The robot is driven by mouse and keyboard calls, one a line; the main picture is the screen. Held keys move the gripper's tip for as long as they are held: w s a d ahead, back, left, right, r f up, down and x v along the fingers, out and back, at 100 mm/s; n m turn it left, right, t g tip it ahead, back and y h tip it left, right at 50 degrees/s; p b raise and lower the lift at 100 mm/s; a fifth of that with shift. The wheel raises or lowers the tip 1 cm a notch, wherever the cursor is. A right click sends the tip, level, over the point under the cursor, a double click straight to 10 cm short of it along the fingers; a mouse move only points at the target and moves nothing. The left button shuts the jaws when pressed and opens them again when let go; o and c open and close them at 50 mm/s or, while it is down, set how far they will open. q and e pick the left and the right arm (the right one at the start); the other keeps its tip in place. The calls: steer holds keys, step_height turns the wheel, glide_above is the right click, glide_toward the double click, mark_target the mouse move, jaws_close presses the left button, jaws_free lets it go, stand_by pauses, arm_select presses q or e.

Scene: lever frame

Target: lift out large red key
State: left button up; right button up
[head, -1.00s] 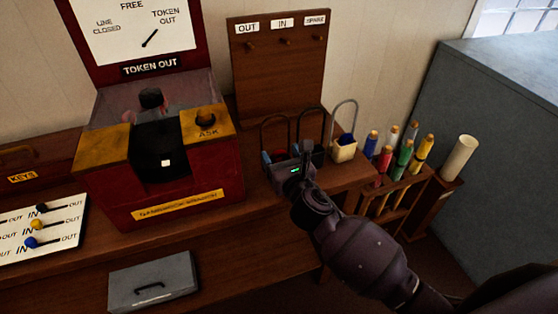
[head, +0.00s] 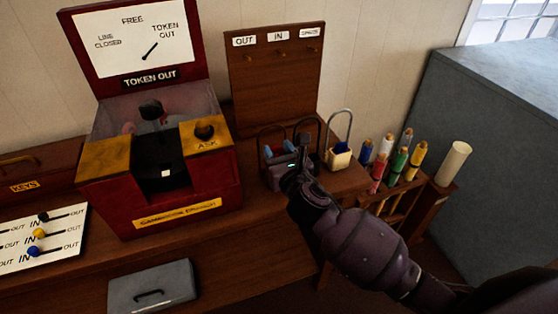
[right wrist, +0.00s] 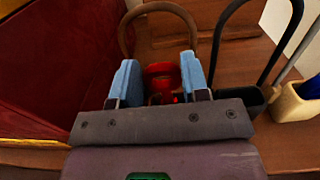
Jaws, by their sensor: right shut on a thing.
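My right gripper (head: 278,151) is at the leftmost of the hooped pouches, right of the red cabinet. In the right wrist view my right gripper (right wrist: 160,82) has its blue pads on either side of a red key (right wrist: 162,84) and is shut on it. Only the red part between the pads shows. The rest of the key is hidden by the gripper body, so I cannot tell how far it is out of the pouch. The brown hoop (right wrist: 160,12) of this pouch arches just beyond the fingers. My left gripper is not in view.
A black-hooped pouch (right wrist: 250,100) stands close on the right, then a cream pouch (head: 340,159) with something blue in it. The red cabinet (head: 190,190) is close on the left. A rack of coloured staffs (head: 400,175) stands further right.

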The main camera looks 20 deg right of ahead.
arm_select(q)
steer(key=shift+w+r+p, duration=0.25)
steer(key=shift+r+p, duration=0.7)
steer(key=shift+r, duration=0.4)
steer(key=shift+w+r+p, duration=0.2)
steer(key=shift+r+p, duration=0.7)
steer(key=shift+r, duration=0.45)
arm_select(e)
step_height(320, 180, up, 16)
steer(key=shift+f, duration=0.2)
